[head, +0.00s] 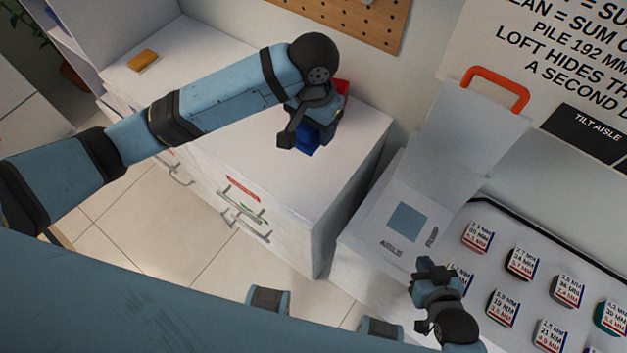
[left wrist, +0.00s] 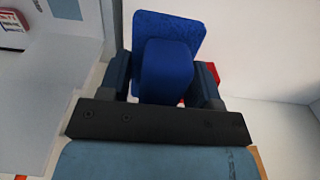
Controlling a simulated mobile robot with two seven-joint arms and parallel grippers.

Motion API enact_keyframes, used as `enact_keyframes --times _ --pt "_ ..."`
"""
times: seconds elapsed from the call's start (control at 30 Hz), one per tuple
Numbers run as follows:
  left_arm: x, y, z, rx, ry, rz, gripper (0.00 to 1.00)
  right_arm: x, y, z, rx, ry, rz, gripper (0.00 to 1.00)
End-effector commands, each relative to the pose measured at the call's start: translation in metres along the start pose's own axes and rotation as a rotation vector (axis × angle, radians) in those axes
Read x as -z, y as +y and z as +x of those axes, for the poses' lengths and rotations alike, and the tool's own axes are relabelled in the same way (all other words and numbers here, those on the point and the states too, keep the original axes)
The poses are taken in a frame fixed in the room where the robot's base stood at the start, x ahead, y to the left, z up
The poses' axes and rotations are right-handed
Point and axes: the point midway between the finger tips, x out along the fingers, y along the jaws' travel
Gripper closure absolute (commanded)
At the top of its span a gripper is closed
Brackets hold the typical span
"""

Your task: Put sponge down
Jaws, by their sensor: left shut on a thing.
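My left gripper (head: 303,130) is shut on a blue block (head: 309,142) over the right part of the white drawer cabinet's top (head: 218,112). In the left wrist view the rounded blue block (left wrist: 167,72) sits between the two dark fingers, with a flat blue slab (left wrist: 168,28) behind it. I cannot tell whether block and slab are one piece, or whether the block touches the cabinet top. A small orange-yellow block, sponge-like (head: 143,61), lies at the cabinet's far left. My right gripper (head: 432,274) is empty at lower right; its finger opening is unclear.
A red thing (head: 343,88) shows behind my left gripper, partly hidden. To the right are a white box with a blue square (head: 407,222), a raised panel with a red handle (head: 497,88) and a tray of several labelled blocks (head: 524,262). The cabinet top's middle is mostly clear.

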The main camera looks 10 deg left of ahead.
Motion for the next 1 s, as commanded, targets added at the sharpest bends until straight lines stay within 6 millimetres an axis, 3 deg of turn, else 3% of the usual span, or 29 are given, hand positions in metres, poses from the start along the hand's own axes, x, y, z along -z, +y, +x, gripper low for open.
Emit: enact_keyframes --times 0.3,0.5,0.77,1.0 --pt "-0.002 -0.001 0.084 0.001 -0.006 -0.003 0.68 0.001 0.002 0.001 -0.005 0.007 0.000 1.00" --pt "-0.002 -0.001 0.129 0.001 -0.005 -0.002 0.68 -0.004 0.005 0.003 -0.010 0.001 -0.001 1.00" --pt "-0.001 -0.001 0.149 0.000 -0.002 -0.001 0.68 -0.006 0.005 0.004 -0.010 -0.002 -0.001 1.00" --pt "-0.001 -0.001 0.183 0.000 -0.003 -0.001 0.68 -0.006 0.004 0.004 -0.008 0.001 -0.001 1.00"
